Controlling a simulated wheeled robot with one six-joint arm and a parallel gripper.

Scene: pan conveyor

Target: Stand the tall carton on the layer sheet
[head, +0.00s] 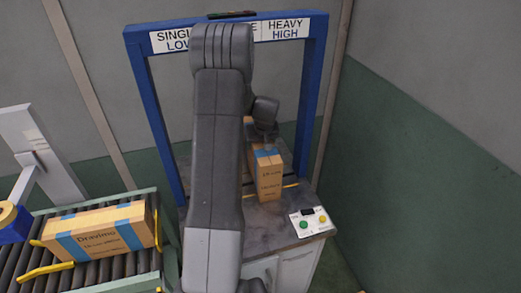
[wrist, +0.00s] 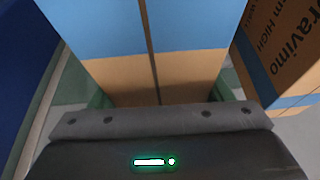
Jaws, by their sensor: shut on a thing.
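A cardboard carton (head: 268,178) with blue tape and printing stands upright on the grey worktop under the blue frame. My gripper (head: 263,132) is just above and behind it, partly hidden by my arm. A bit of cardboard (head: 248,121) shows beyond the gripper. In the wrist view a blue-taped carton (wrist: 150,70) fills the space right at the gripper, which is shut on it. A second, printed carton (wrist: 285,50) is close at the right. I cannot tell for sure which carton in the head view is the held one. I cannot make out the layer sheet.
A blue frame (head: 136,75) with signs arches over the worktop (head: 252,222). A button box (head: 311,222) sits at its front right corner. At lower left, a long taped carton (head: 100,233) lies on a roller conveyor (head: 30,262) between yellow guides.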

